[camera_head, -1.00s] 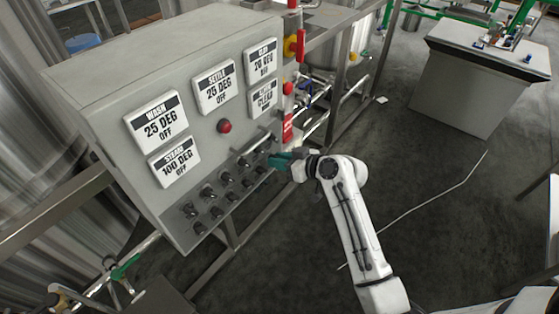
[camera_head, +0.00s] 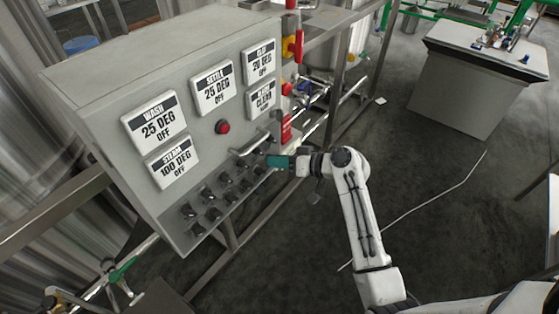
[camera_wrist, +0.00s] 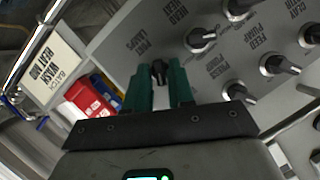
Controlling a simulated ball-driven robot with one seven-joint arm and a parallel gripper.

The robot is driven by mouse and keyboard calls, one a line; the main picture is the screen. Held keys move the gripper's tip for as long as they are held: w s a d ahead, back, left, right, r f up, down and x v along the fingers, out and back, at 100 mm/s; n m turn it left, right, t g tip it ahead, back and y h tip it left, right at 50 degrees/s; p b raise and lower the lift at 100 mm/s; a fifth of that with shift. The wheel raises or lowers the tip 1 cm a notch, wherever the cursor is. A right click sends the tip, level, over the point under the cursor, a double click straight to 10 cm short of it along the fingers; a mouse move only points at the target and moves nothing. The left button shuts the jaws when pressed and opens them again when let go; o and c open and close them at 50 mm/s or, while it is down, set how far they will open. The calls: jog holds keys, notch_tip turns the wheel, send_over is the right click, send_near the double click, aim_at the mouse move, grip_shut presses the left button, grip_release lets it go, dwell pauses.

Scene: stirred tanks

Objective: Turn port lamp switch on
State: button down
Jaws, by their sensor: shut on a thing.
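The port lamp switch (camera_wrist: 159,70) is a black rotary knob at the end of the panel's knob rows, beside an upside-down label (camera_wrist: 137,35) that seems to read "PORT LAMPS". My gripper (camera_wrist: 161,82) has green fingers, one on each side of this knob, and is shut on it. In the head view my gripper (camera_head: 270,160) reaches the lower right part of the grey control panel (camera_head: 202,150) from the right. The fingers hide the switch there, and I cannot tell its turned position.
Other black knobs (camera_wrist: 277,65) sit close by in rows. A red lamp (camera_head: 222,127) and display plates (camera_head: 156,122) are higher up. Open floor lies to the right.

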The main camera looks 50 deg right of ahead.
jog(key=c, duration=1.2)
grip_release()
jog(key=b+v, duration=0.1)
jog(key=v, duration=0.9)
jog(key=shift+s, duration=0.35)
jog(key=shift+r, duration=0.15)
jog(key=s+a+f+n+g, duration=0.1)
jog(key=s+a+f+g, duration=0.3)
jog(key=a, duration=0.3)
jog(key=s+a+f+n+g, duration=0.1)
jog(key=s+a+f+g, duration=0.25)
jog(key=a+f, duration=0.3)
jog(key=s+a+f+n+g+h, duration=0.1)
jog(key=s+a+g+h, duration=0.2)
jog(key=s, duration=0.6)
jog(key=shift+a+f+g+h, duration=0.3)
jog(key=shift+a+g, duration=0.35)
jog(key=shift+g, duration=0.5)
